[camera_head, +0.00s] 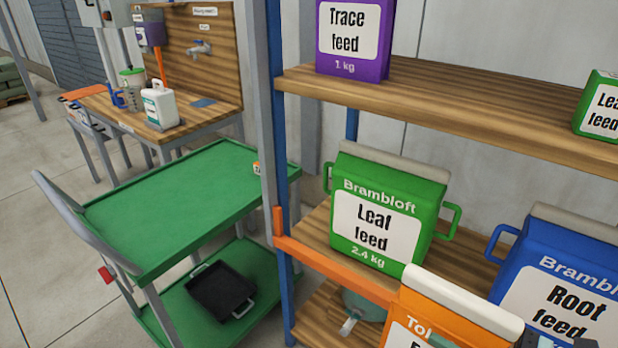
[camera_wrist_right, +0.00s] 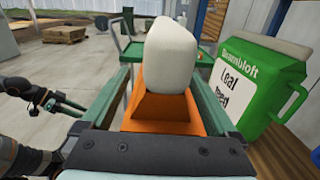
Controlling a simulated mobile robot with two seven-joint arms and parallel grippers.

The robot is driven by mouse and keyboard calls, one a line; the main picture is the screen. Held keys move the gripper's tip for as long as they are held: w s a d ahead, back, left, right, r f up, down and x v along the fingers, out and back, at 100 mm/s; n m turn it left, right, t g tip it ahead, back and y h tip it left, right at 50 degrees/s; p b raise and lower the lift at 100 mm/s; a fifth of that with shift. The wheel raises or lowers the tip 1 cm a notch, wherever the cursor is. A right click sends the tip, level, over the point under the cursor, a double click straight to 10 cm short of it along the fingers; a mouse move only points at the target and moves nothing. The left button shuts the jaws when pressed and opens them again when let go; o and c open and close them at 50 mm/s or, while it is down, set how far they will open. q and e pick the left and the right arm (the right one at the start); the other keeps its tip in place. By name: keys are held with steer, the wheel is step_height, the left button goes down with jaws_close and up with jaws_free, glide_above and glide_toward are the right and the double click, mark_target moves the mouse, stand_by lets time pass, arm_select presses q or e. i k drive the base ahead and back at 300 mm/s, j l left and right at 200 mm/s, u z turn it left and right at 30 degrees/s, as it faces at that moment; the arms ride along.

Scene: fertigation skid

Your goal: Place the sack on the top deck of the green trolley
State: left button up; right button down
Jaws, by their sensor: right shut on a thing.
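An orange sack (camera_head: 437,312) with a pale rolled top and a partly cut-off white label is at the bottom right of the head view. My right gripper (camera_head: 452,342) is shut on it; in the right wrist view the sack (camera_wrist_right: 165,112) sits between the two green fingers (camera_wrist_right: 165,88). The green trolley (camera_head: 170,205) stands at the left; its top deck looks bare except for a small object near the shelf post. What seems to be my left gripper (camera_wrist_right: 48,98) shows at the wrist view's left edge; its jaw state is unclear.
A rack with an orange front rail (camera_head: 335,270) stands between the sack and the trolley. It holds a green Leaf feed sack (camera_head: 385,200), a blue Root feed sack (camera_head: 560,280) and a purple Trace feed sack (camera_head: 352,40). A black tray (camera_head: 221,290) is on the trolley's lower deck.

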mark_target(203, 196)
steer(key=i+j+u, duration=0.25)
steer(key=u, duration=0.2)
steer(key=i+j+u, duration=0.15)
steer(key=i+u, duration=0.55)
steer(key=u, duration=0.15)
steer(key=i+u, duration=0.45)
steer(key=k, duration=0.1)
